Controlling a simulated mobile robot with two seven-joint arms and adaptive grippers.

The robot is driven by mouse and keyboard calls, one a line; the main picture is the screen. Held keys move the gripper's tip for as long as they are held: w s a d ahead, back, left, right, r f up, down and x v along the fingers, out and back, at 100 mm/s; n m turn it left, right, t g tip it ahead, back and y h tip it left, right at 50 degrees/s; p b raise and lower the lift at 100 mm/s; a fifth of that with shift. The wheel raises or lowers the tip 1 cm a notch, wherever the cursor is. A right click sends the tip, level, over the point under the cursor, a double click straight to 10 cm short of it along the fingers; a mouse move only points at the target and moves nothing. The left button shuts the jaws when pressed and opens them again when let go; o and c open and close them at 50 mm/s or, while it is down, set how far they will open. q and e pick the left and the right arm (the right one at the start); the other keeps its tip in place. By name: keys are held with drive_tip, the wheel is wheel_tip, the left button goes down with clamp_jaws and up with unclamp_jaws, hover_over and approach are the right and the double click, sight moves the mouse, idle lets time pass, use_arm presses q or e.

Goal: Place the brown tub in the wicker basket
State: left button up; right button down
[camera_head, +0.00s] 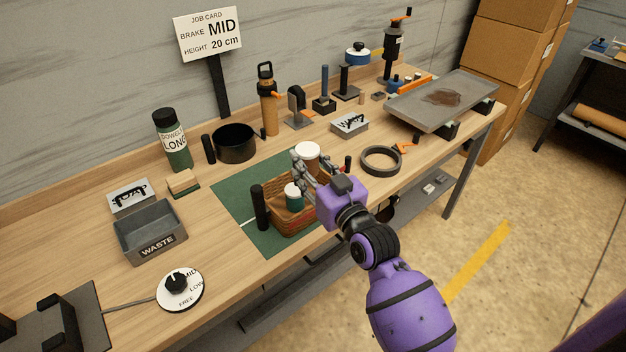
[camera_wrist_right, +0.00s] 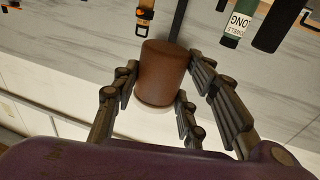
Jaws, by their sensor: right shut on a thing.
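The brown tub (camera_head: 308,165) has a white lid and stands upright in the fingers of my right gripper (camera_head: 309,172), above the back part of the wicker basket. In the right wrist view the fingers close around the brown side of the tub (camera_wrist_right: 162,75), with the picture upside down. The wicker basket (camera_head: 299,223) sits on the green mat and holds a small white-topped green container (camera_head: 294,196). Whether the tub's base touches the basket is hidden by the gripper. My left gripper is not in view.
A black cylinder (camera_head: 259,207) stands close to the basket's left side. A black pot (camera_head: 235,143) stands behind the mat (camera_head: 232,196). A dark ring (camera_head: 381,161) lies to the right. The waste bin (camera_head: 150,232) is at left, and the bench between it and the mat is clear.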

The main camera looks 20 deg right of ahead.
sight(313, 170)
drive_tip(key=w+f, duration=0.1)
drive_tip(key=d+f, duration=0.1)
drive_tip(key=f, duration=0.1)
drive_tip(key=shift+w, duration=0.4)
drive_tip(key=shift+w+d+f, duration=0.3)
drive_tip(key=shift+w+f, duration=0.25)
drive_tip(key=shift+f, duration=0.15)
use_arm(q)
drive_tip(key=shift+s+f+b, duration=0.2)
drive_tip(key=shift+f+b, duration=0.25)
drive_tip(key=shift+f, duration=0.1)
use_arm(e)
wheel_tip(313, 170, down, 3)
drive_tip(key=shift+r, duration=0.1)
drive_tip(key=shift+f, duration=0.6)
drive_tip(key=c, duration=1)
unclamp_jaws()
drive_tip(key=shift+c, duration=0.2)
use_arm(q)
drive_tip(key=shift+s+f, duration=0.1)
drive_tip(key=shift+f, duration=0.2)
